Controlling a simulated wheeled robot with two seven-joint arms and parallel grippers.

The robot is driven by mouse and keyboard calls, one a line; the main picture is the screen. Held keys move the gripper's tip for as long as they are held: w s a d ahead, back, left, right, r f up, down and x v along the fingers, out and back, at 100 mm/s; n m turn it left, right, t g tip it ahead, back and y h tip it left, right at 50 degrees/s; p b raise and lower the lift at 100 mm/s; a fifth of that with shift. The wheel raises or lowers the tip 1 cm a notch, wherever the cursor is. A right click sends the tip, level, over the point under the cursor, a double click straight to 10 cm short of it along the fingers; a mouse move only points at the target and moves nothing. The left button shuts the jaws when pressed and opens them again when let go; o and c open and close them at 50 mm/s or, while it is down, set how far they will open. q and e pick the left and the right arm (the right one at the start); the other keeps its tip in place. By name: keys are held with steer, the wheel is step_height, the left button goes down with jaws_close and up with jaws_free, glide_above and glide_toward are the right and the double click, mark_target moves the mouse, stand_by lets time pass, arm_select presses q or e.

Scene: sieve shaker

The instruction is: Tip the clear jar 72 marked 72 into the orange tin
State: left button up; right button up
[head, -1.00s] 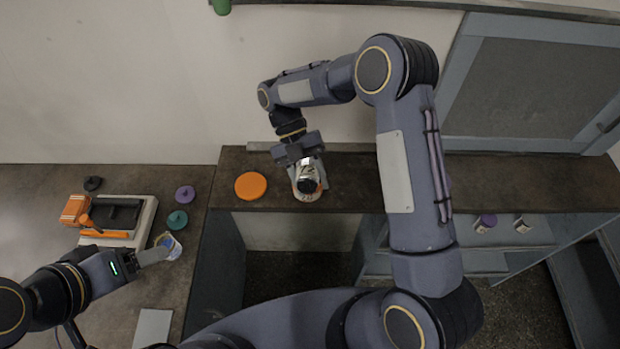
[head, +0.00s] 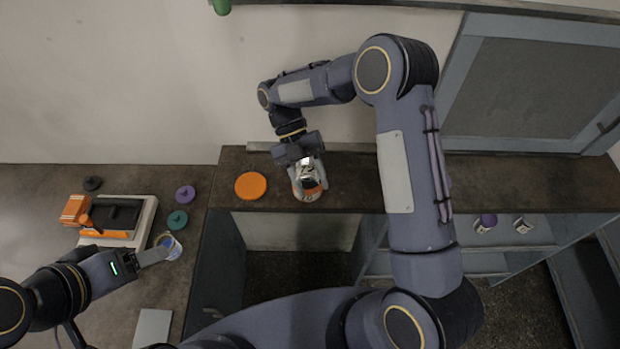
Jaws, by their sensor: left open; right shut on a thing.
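My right gripper (head: 308,172) is shut on a silvery round container (head: 309,194) with orange on it, at the front of the dark middle counter. Its dark opening shows from above; I cannot tell for sure that it is the orange tin. A flat orange disc (head: 250,186), like a lid, lies on the counter to its left. A small clear jar (head: 172,247) with something blue stands on the left bench. My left gripper (head: 160,252) is open with its fingers right beside the jar or around it; I cannot tell which. No number is readable.
A white and orange device (head: 143,225) stands on the left bench. A purple lid (head: 185,193), a teal lid (head: 177,220) and a black lid (head: 93,183) lie near it. A grey plate (head: 152,327) lies in front. Shelves at right hold two small jars (head: 486,222).

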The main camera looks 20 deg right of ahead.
steer(key=shift+s+f+t+b, duration=0.15)
steer(key=shift+f+t+b, duration=0.2)
steer(key=shift+t+b, duration=0.7)
steer(key=shift+s+a+m+t+h+b, duration=0.15)
steer(key=shift+m+t+h+b, duration=0.2)
steer(key=shift+t+b, duration=0.45)
steer(key=shift+p, duration=0.3)
steer(key=t+b, duration=0.2)
steer(key=b, duration=0.1)
steer(key=shift+f+m+t+h, duration=0.25)
steer(key=shift+t, duration=0.1)
steer(key=shift+r+t+h+b, duration=0.1)
steer(key=shift+t+h+b, duration=0.2)
steer(key=shift+t+b, duration=0.4)
steer(key=shift+r, duration=0.1)
